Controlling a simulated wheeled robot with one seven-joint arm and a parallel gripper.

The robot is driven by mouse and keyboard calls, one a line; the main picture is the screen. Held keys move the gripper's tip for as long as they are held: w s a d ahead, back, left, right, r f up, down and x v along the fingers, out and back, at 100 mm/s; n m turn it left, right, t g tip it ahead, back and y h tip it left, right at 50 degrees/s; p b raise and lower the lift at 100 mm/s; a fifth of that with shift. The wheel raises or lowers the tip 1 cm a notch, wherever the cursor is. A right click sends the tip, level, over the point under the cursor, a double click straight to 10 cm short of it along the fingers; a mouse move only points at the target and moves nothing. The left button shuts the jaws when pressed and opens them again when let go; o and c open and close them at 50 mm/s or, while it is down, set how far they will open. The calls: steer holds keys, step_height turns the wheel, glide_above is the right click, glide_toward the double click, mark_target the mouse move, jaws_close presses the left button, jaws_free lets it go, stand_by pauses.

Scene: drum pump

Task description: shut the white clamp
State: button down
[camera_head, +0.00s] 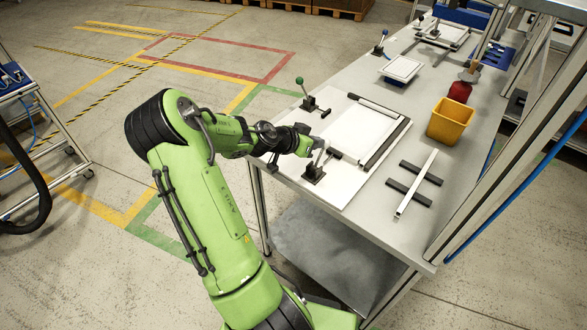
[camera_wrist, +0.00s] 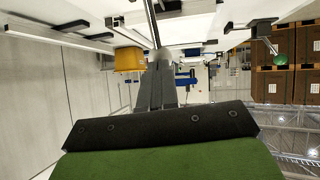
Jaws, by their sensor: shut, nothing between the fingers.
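The clamp nearest my gripper (camera_head: 314,172) stands at the near left edge of a white fixture plate. Its dark lever rises from the base toward my gripper (camera_head: 312,145), and its knob is hidden, so I cannot confirm its white colour. In the wrist view a thin lever (camera_wrist: 151,22) runs down to the fingertips of my gripper (camera_wrist: 161,58). The fingers are shut with nothing between them, close beside or against the lever; contact cannot be told. The lever looks raised.
A green-knobbed clamp (camera_head: 311,103) stands farther along the same plate (camera_head: 345,190), its handle up. A blue-knobbed clamp (camera_head: 379,49) stands beyond it. A yellow bin (camera_head: 450,121), a red container (camera_head: 460,91) and a white bar on dark strips (camera_head: 415,184) occupy the table's right side.

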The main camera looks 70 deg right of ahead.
steer(key=shift+s+d+y+p, duration=0.2)
steer(key=shift+d+y+p, duration=0.15)
steer(key=shift+y, duration=0.05)
steer(key=shift+f, duration=0.1)
steer(key=shift+t, duration=0.3)
